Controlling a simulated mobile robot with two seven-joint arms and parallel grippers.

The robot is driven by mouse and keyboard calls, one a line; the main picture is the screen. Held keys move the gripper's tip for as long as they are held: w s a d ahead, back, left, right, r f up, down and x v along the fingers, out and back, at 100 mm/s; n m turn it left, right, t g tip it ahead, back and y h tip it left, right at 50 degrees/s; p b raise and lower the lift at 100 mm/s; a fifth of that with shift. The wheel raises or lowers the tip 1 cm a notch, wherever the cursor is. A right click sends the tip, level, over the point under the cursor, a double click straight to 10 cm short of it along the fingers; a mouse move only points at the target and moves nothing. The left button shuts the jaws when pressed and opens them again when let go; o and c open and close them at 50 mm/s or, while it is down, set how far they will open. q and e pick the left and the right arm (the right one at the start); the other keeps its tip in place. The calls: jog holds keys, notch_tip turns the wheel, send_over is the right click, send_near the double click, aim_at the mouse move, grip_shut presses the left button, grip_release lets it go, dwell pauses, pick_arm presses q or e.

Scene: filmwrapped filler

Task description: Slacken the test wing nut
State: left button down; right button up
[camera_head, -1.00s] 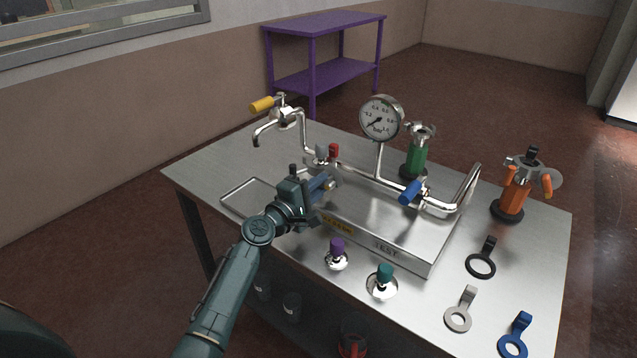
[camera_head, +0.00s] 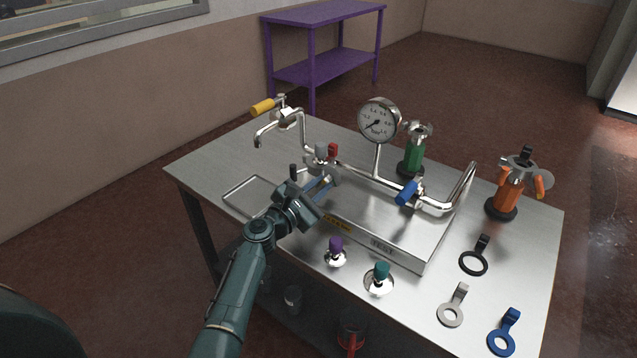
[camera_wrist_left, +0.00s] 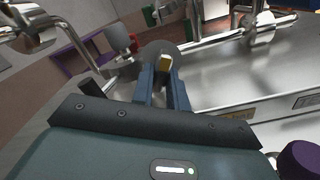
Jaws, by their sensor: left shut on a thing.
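The pipe rig with a pressure gauge (camera_head: 379,120) stands on a steel base labelled TEST (camera_head: 382,246). My left gripper (camera_head: 325,182) reaches the pipe coupling left of the gauge, below a grey knob (camera_head: 320,150) and a red part (camera_head: 333,151). In the left wrist view its blue fingers (camera_wrist_left: 165,88) are shut on a small brass-coloured piece, seemingly the test wing nut (camera_wrist_left: 166,62), in front of a round grey clamp face (camera_wrist_left: 154,50). The fingers hide most of the nut. My right gripper is not in view.
A blue-handled valve (camera_head: 407,192), a green fitting (camera_head: 414,155) and an orange fitting (camera_head: 508,190) are to the right. Purple (camera_head: 335,246) and teal (camera_head: 381,270) knobs stand in front. Black (camera_head: 473,262), grey (camera_head: 450,313) and blue (camera_head: 500,342) ring tags lie at the right edge.

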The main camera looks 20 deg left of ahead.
pick_arm(q)
jog(key=shift+n+p, duration=0.3)
jog(key=shift+n, duration=0.5)
jog(key=c, duration=1.4)
grip_release()
jog(key=shift+s, duration=0.1)
